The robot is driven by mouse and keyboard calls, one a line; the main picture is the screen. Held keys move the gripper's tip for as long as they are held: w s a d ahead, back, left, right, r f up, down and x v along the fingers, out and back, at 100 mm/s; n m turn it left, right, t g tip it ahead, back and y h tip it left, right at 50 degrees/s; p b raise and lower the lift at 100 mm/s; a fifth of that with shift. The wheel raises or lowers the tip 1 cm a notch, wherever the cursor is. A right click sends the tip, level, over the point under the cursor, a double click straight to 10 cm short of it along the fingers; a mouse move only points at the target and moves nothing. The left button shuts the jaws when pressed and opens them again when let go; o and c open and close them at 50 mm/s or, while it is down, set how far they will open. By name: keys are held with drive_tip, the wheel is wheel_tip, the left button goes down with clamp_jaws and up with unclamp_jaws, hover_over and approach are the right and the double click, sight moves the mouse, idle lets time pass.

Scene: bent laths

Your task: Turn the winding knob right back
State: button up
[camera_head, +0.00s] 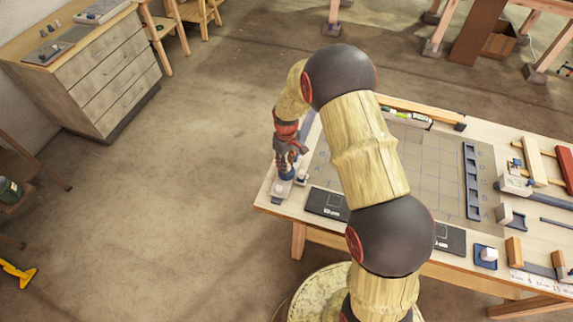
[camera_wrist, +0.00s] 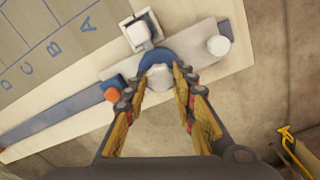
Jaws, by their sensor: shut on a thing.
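My gripper (camera_wrist: 160,88) is shut on a pale, faceted knob (camera_wrist: 159,75), which sits between its fingertips. I take this to be the winding knob. A blue rounded piece (camera_wrist: 157,57) curves around the knob's far side. The knob stands on a grey plate (camera_wrist: 195,47) at the table's corner. In the head view my gripper (camera_head: 287,172) points down at the table's left end, and the knob is hidden there behind the fingers.
An orange-topped blue piece (camera_wrist: 113,94) is close to the left finger. A blue strip (camera_wrist: 55,118) runs along the table edge. Floor lies open beyond the table (camera_head: 262,205).

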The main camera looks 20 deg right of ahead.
drive_tip(key=n, duration=0.7)
drive_tip(key=shift+b, duration=0.4)
idle(0.3)
drive_tip(key=o, duration=1.2)
drive_tip(key=shift+c, duration=0.2)
wheel_tip(320, 180, up, 12)
